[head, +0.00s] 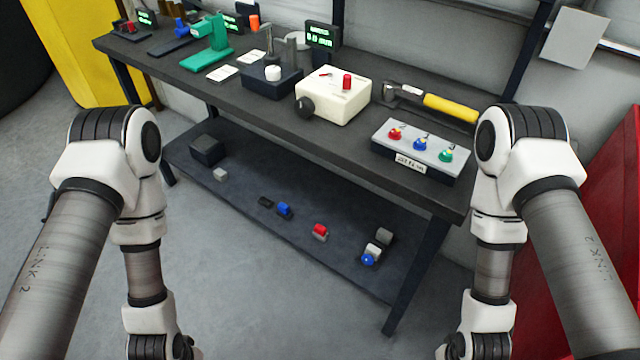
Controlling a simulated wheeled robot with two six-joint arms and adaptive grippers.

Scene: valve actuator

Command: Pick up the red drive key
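A small red key-like piece (395,133) stands at the left end of a grey rack (387,151) at the right front of the bench top. A blue piece (420,144) and a green piece (446,155) stand beside it in the same row. Another red part, a short upright cylinder (347,81), is on top of the cream box (322,108) left of the rack. The frame does not name which red part is the drive key. Both my arms hang down at the sides, and their grippers are below the picture, out of view.
A hammer with a yellow handle (450,107) lies behind the rack. A green press (207,55) and dark block (271,84) stand further left on the bench (240,100). The lower shelf (240,208) holds small blocks, including a red-topped one (320,230). A red cabinet (600,230) stands right.

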